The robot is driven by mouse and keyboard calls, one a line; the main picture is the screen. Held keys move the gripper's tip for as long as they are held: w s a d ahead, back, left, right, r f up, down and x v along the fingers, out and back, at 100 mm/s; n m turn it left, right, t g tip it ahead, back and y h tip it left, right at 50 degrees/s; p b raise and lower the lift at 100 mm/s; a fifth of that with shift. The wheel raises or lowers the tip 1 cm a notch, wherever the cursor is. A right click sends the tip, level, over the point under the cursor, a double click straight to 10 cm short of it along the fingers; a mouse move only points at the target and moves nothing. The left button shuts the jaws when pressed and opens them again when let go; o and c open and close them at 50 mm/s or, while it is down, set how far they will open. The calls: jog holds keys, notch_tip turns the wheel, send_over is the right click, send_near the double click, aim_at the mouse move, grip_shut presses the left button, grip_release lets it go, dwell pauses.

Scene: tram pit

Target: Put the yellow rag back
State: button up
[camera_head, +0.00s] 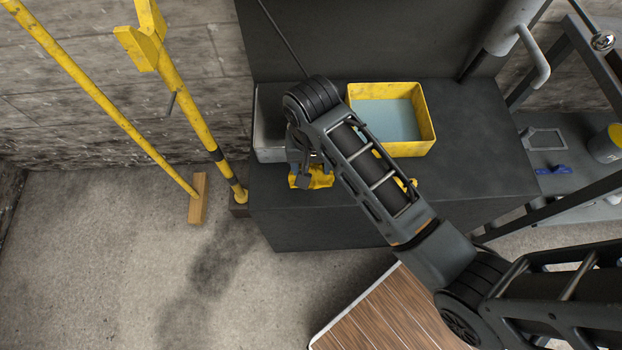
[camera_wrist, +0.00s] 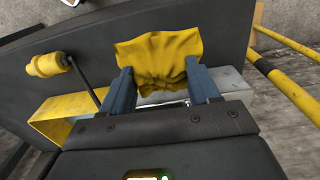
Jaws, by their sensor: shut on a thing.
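The yellow rag (camera_head: 320,178) hangs crumpled from my gripper (camera_head: 305,164) near the front left of the dark bench (camera_head: 335,225). In the wrist view the rag (camera_wrist: 155,45) is pinched between the two blue fingers of my gripper (camera_wrist: 160,72) and spreads out beyond them. A pale grey tray or box (camera_head: 268,140) sits at the bench's left end, partly hidden by my arm. It also shows beside the fingers in the wrist view (camera_wrist: 230,80). I cannot tell whether the rag touches the bench top.
A yellow bin (camera_head: 425,120) with a blue-grey inside stands on the bench, right of my gripper. A yellow cylindrical piece on a dark rod (camera_wrist: 46,65) lies near the bin. Yellow poles (camera_head: 190,95) stand left of the bench.

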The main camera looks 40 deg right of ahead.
notch_tip(320, 180, down, 7)
jog(key=shift+s+r, duration=0.1)
jog(key=shift+f+p, duration=0.2)
jog(key=shift+p, duration=0.15)
jog(key=shift+f, duration=0.35)
jog(key=shift+f, duration=0.2)
jog(key=o, duration=1)
jog(key=shift+f+b, duration=0.15)
jog(key=shift+b, duration=0.35)
jog(key=r, duration=0.8)
jog(key=shift+w+d+r, duration=0.1)
jog(key=shift+w+d, duration=0.05)
jog(key=shift+w, duration=0.1)
